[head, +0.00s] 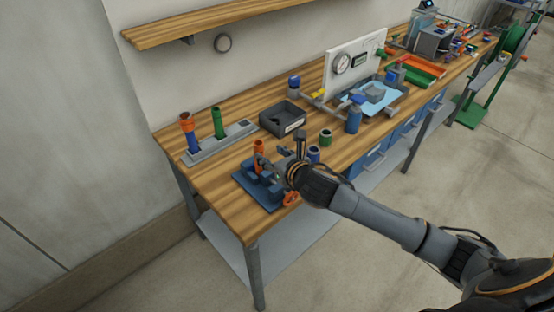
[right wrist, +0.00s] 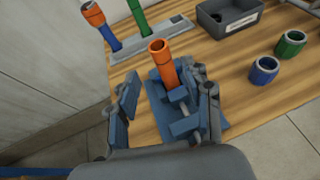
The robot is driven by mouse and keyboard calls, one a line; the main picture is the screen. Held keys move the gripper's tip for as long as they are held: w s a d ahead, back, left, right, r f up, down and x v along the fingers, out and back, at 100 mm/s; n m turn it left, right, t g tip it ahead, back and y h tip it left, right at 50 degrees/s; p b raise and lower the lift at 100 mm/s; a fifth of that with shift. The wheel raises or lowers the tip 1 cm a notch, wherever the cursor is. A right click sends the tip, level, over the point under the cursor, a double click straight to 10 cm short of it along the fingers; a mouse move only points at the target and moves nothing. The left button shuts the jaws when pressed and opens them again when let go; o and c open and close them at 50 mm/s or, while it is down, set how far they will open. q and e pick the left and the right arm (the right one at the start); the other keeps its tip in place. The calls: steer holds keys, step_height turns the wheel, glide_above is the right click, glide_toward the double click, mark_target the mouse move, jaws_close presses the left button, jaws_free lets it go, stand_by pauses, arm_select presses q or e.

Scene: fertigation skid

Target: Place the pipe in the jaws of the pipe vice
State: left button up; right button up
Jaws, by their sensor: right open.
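An orange pipe (head: 259,150) stands upright at the blue pipe vice (head: 245,184) near the table's front left corner. In the right wrist view the pipe (right wrist: 162,65) shows its open top end, and its lower end goes down among the blue parts of the vice (right wrist: 163,88). I cannot tell whether the jaws touch it. My right gripper (head: 281,156) is open just above the vice. In the right wrist view its fingers (right wrist: 168,82) are spread, one on each side of the pipe, with a gap on the left. My left gripper is not in view.
A grey rack (head: 228,142) holds a blue-and-orange pipe (head: 190,134) and a green pipe (head: 217,122). A dark bin (head: 283,121), a green fitting (head: 326,137) and a blue fitting (head: 314,154) stand behind and right of the vice. A gauge panel (head: 352,67) is further back.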

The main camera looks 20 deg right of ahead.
steer(key=shift+v, duration=1.4)
